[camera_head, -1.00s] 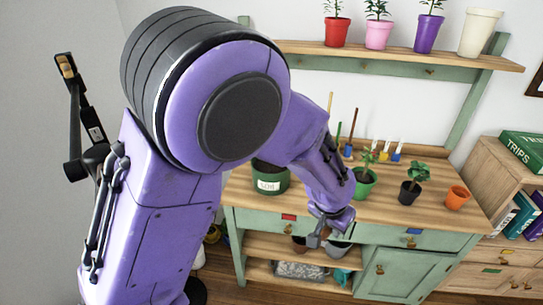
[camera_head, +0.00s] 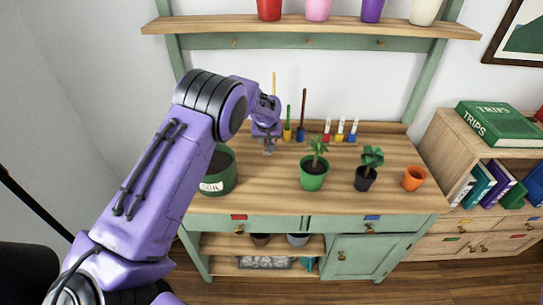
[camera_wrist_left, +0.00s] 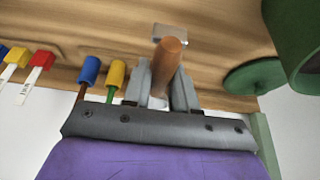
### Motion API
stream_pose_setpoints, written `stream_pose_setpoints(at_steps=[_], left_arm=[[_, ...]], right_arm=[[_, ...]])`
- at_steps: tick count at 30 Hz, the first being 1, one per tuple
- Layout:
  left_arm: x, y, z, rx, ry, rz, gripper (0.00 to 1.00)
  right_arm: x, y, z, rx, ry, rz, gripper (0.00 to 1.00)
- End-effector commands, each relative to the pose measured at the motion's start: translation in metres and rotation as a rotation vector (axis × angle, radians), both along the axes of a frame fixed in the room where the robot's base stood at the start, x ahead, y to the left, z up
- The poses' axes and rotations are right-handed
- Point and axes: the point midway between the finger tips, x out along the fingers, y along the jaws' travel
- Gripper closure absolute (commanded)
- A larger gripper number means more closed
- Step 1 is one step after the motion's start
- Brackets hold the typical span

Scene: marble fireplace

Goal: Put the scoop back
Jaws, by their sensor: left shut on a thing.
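My left gripper (camera_head: 268,146) is over the back left of the wooden bench top, right of the green soil pot (camera_head: 215,185). In the left wrist view the gripper (camera_wrist_left: 168,95) is shut on the scoop (camera_wrist_left: 170,52). Its brown rounded handle stands between the fingers, and a pale grey metal part shows beyond it. In the head view the scoop is too small and covered to make out clearly. Whether it touches the bench I cannot tell. My right gripper is not in view.
Long-handled tools stand at the back: green in a yellow base (camera_head: 288,130), brown in a blue base (camera_head: 301,132), and a tan stick (camera_head: 274,83) partly behind my arm. Right of them are small coloured labels (camera_head: 340,130). Potted plants (camera_head: 313,175) and an orange pot (camera_head: 414,179) stand further right.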

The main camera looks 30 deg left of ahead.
Motion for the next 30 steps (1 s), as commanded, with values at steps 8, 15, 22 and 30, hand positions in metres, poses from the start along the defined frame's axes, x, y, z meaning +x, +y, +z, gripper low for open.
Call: stream_pose_setpoints(at_steps=[8,15,22,30], left_arm=[[-0.001,-0.001,-0.051,0.001,0.004,-0.003,1.0],[-0.001,-0.001,-0.086,0.0,0.001,-0.003,1.0],[-0.001,-0.001,-0.088,-0.001,0.0,-0.004,1.0],[-0.001,-0.001,-0.09,-0.001,0.001,-0.004,0.48]], right_arm=[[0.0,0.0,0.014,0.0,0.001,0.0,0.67],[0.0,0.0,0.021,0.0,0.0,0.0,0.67],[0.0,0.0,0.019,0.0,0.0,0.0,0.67],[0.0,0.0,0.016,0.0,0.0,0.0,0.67]])
